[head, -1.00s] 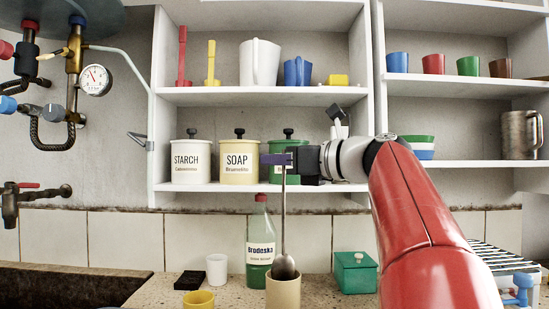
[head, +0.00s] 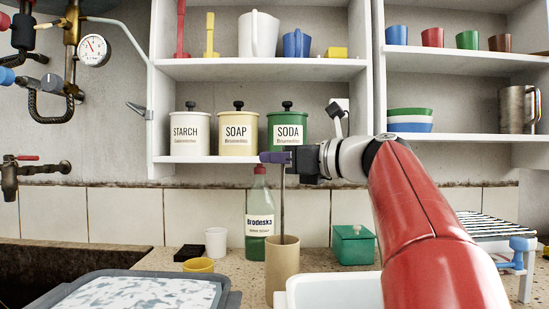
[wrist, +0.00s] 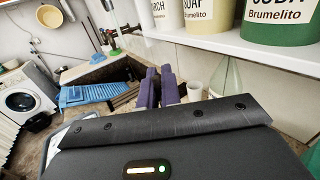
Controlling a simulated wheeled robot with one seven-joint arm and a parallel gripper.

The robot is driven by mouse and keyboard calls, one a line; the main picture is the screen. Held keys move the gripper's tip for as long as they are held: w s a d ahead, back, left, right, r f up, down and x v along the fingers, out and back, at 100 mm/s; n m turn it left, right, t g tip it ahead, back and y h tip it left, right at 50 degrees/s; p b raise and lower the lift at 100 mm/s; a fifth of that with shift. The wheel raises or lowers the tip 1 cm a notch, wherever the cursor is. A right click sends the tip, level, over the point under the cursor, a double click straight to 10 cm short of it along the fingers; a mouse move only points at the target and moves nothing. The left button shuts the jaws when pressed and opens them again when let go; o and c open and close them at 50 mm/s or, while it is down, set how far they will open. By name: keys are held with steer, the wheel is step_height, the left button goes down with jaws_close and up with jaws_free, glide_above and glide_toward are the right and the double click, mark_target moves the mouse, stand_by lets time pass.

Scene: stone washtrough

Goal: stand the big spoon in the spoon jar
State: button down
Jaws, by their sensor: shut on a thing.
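The spoon jar (head: 283,272) is a plain tan cylinder standing on the speckled counter. The big spoon (head: 283,208) is upright, its thin grey handle rising out of the jar. Its bowl is hidden inside the jar, and I cannot tell whether it touches the bottom. My gripper (head: 276,157) has purple fingers shut on the upper part of the handle, above the jar and in front of the shelf edge. In the wrist view the purple fingers (wrist: 158,88) show close together; the spoon cannot be made out there.
A green soap bottle (head: 260,226) stands just behind and left of the jar. A white cup (head: 216,242) and yellow cup (head: 199,265) are farther left. A green box (head: 354,246) stands right. A white tub (head: 330,290) and grey tray (head: 135,292) are in front. Shelf canisters (head: 288,133) are behind my gripper.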

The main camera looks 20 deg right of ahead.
steer(key=c, duration=1.5)
jaws_free()
steer(key=v, duration=0.7)
steer(key=shift+s+d+p, duration=0.25)
steer(key=shift+s+p, duration=0.05)
